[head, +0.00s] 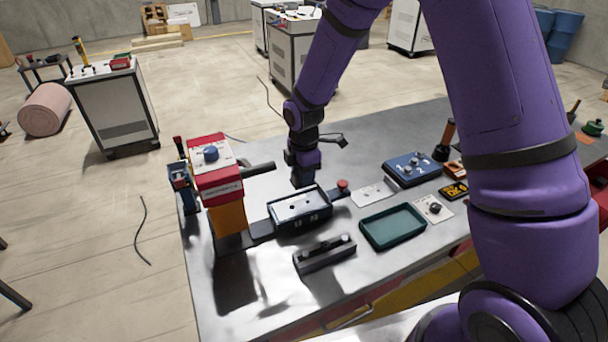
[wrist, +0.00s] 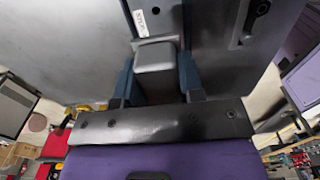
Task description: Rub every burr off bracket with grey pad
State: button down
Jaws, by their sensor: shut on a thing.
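My gripper (head: 303,180) points down over the back edge of a dark fixture (head: 298,224) on the metal bench. In the wrist view its two blue fingers (wrist: 156,85) are shut on a grey block, which I take for the grey pad (wrist: 155,56). A pale plate with dark marks (head: 300,205), perhaps the bracket, lies in the fixture. The pad is over or near the plate's far edge; I cannot tell whether they touch. Burrs are too small to make out.
A red and orange press (head: 217,188) stands left of the fixture, its dark handle reaching right. A black bar (head: 325,256) lies in front, a teal tray (head: 393,228) to the right. A blue control box (head: 412,168) and a red button (head: 343,185) are nearby. The bench's front left is clear.

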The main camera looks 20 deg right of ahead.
jog(key=shift+r, duration=2.9)
